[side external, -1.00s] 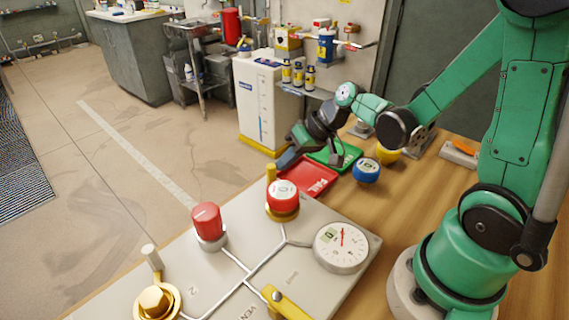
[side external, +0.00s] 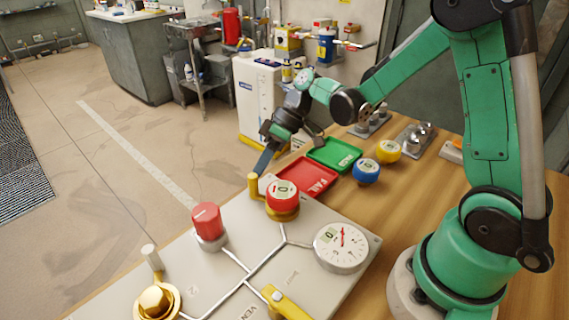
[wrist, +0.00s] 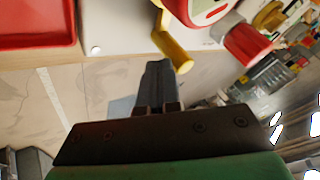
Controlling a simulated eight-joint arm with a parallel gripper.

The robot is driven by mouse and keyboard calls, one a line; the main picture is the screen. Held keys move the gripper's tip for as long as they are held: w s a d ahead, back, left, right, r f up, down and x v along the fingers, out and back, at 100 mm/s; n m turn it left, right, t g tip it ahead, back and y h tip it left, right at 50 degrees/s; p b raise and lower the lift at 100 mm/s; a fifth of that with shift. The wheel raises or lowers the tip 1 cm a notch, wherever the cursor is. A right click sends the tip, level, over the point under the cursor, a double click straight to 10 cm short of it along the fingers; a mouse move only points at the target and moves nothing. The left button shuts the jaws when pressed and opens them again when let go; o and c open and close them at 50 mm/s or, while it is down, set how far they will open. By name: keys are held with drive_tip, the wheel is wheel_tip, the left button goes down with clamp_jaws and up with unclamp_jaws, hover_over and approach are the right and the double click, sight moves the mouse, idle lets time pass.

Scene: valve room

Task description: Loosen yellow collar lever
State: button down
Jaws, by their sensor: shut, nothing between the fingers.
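The yellow collar lever (side external: 254,187) is an upright yellow post at the side of a yellow collar. The collar sits under a red-rimmed round gauge (side external: 283,193) on the grey panel. In the wrist view the lever (wrist: 172,47) shows as a yellow arm with a rounded end. My gripper (side external: 262,168) is just above and behind the lever's top, pointing down. In the wrist view my gripper (wrist: 158,66) is shut and empty, with its dark fingertips close beside the lever's end. I cannot tell whether they touch.
A red valve knob (side external: 207,220), a dial gauge (side external: 341,246) and a yellow handle (side external: 285,303) stand on the panel. Behind it lie a red tray (side external: 304,177) and a green tray (side external: 336,152).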

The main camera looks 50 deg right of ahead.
drive_tip(key=shift+w+a+n, duration=0.1)
drive_tip(key=shift+a+n, duration=0.2)
drive_tip(key=shift+n, duration=0.1)
drive_tip(key=shift+a, duration=0.85)
drive_tip(key=shift+w, duration=0.1)
drive_tip(key=shift+w+d, duration=0.2)
drive_tip(key=shift+d, duration=0.1)
drive_tip(key=shift+w+d, duration=0.95)
drive_tip(key=shift+d, duration=0.3)
drive_tip(key=w+v, duration=0.1)
drive_tip(key=v, duration=0.9)
drive_tip(key=shift+w, duration=0.3)
